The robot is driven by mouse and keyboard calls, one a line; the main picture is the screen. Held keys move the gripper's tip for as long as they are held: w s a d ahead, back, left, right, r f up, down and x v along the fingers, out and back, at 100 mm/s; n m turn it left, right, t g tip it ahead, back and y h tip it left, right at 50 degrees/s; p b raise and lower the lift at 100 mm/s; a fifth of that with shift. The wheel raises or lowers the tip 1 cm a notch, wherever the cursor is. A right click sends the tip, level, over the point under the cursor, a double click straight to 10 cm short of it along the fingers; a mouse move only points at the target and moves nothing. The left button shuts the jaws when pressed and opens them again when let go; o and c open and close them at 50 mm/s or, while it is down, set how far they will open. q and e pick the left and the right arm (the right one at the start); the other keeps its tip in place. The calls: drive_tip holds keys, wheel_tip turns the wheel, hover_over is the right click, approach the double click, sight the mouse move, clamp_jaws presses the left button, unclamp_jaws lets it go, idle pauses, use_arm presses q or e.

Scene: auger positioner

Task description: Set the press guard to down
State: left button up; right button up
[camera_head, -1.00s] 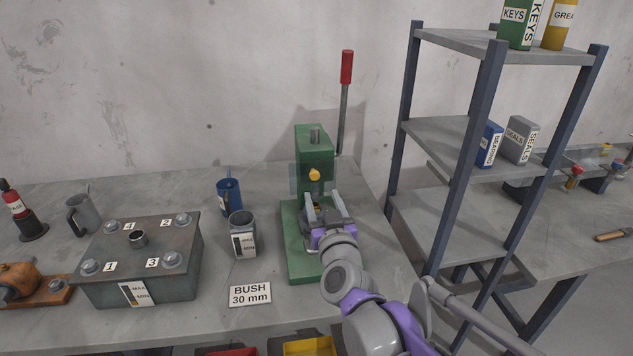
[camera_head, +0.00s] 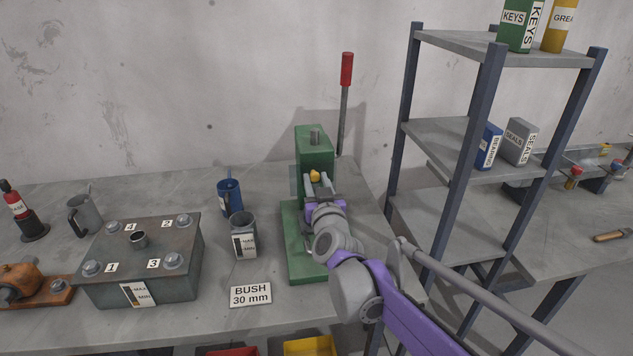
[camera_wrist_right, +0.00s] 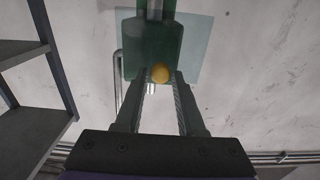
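The green press (camera_head: 316,146) stands on the bench, with its red-handled lever (camera_head: 346,70) upright behind it. A clear, faintly tinted guard panel (camera_wrist_right: 190,50) shows at the press head in the right wrist view. My right gripper (camera_head: 319,182) is at the press front. Its fingers (camera_wrist_right: 160,77) are apart, with the knob between or just beyond their tips; contact cannot be told. My left gripper is not in view.
A grey cup (camera_head: 242,236), a blue cup (camera_head: 229,197) and a "BUSH 30 mm" sign (camera_head: 250,295) are left of the press. A numbered steel box (camera_head: 140,265) stands further left. A shelf rack (camera_head: 470,140) rises close on the right.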

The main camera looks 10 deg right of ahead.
clamp_jaws()
idle(1.1)
